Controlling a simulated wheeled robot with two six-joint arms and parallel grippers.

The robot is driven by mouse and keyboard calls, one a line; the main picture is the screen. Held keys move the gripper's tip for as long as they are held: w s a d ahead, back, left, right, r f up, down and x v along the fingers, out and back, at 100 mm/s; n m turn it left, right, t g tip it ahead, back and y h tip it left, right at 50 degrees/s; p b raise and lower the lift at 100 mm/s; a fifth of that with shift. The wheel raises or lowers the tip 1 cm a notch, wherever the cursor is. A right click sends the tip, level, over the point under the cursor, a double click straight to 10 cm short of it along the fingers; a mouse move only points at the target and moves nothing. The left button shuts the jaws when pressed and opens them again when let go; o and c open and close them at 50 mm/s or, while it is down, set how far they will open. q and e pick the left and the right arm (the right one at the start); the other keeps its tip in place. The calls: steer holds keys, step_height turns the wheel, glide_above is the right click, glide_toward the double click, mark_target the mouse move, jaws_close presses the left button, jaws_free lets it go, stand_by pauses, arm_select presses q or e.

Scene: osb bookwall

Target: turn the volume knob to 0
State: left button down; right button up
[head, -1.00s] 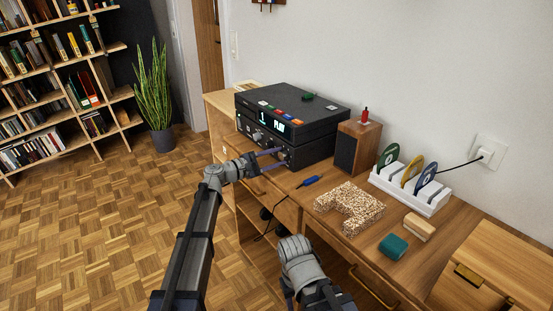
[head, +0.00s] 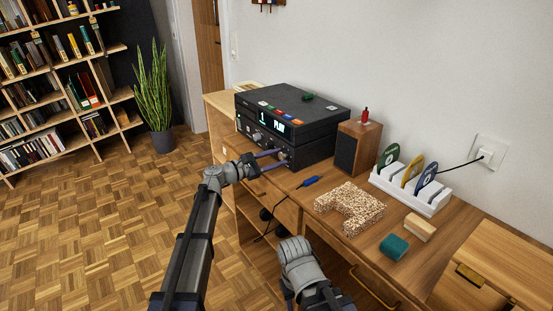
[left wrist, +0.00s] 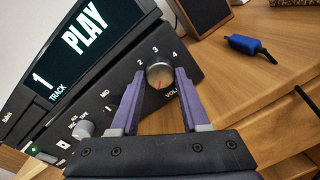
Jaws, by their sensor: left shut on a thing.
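The volume knob (left wrist: 160,74) is a round silver-grey knob with a red mark on the lower part of its face. It sits on the black player's front (left wrist: 205,72), with the numbers 2, 3 and 4 around its upper side and a partly hidden "VOLU" label below. My left gripper (left wrist: 160,80) is shut on the knob, one purple finger on each side. In the head view, my left gripper (head: 268,160) reaches the right end of the black player (head: 290,115). The scale's 0 is not readable. My right arm shows, but its gripper does not.
A wooden speaker (head: 357,148) stands right of the player. A blue-handled tool (head: 310,182), a speckled block (head: 350,208), a green block (head: 394,246) and a white disc rack (head: 410,192) are on the desk. A smaller grey knob (left wrist: 84,129) is left of my fingers.

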arm_select(q)
steer(key=shift+c, duration=1.9)
jaws_free()
steer(key=v, duration=0.7)
steer(key=shift+s+a, duration=0.25)
steer(key=shift+a, duration=0.1)
steer(key=shift+f, duration=0.1)
